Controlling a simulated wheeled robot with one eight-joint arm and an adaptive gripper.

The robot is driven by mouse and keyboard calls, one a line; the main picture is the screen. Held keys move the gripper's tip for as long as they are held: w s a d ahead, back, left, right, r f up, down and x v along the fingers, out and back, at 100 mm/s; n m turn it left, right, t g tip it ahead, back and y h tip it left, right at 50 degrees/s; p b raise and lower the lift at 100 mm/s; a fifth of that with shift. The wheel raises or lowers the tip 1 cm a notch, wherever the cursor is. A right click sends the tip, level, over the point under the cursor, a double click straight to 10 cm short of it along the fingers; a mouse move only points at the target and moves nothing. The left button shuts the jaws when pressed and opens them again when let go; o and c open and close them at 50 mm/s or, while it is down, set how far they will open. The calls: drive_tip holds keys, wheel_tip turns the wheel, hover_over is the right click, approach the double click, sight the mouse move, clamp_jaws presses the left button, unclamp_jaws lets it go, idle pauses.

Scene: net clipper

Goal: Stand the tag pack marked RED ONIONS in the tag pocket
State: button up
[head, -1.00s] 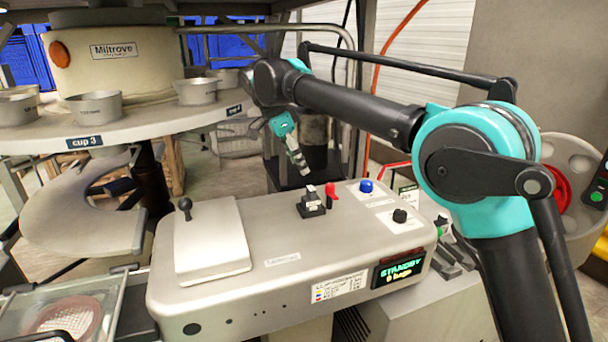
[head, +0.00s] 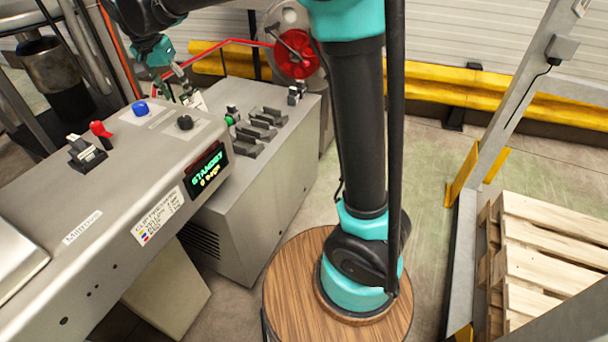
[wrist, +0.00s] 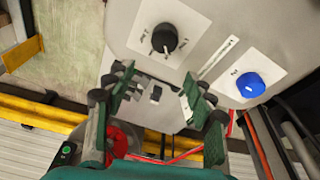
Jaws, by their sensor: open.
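No pack with a readable RED ONIONS mark shows, and I cannot pick out the tag pocket for certain. Several dark grey blocks (head: 258,128) sit on top of the low grey cabinet (head: 250,195); I cannot tell whether they are tag packs. A small white card (head: 195,100) stands by the far end of the control housing, its print too small to read. My gripper (head: 172,82) is above that far end, partly cut by the arm. In the wrist view my gripper (wrist: 157,94) is open, with a small dark block (wrist: 155,93) seen beyond between its fingers.
A red wheel (head: 294,54) is behind. Yellow rails (head: 440,85) and a pallet (head: 550,250) lie right, with open floor before them.

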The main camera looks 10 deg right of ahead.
drive_tip(key=s+d+f+n, duration=0.1)
drive_tip(key=d+f, duration=0.2)
drive_tip(key=d, duration=0.5)
drive_tip(key=s+d+f+y, duration=0.1)
drive_tip(key=s+d+f, duration=0.15)
drive_tip(key=d, duration=0.55)
drive_tip(key=s+d+f+n, duration=0.1)
drive_tip(key=d+f, duration=0.3)
drive_tip(key=d, duration=0.4)
drive_tip(key=s+d+f+n+t, duration=0.1)
drive_tip(key=s+d+f+n, duration=0.1)
drive_tip(key=s+d+f, duration=0.9)
drive_tip(key=s+d, duration=0.3)
drive_tip(key=shift+s+f+t, duration=0.25)
drive_tip(key=shift+f+t, duration=0.1)
drive_tip(key=shift+t, duration=0.05)
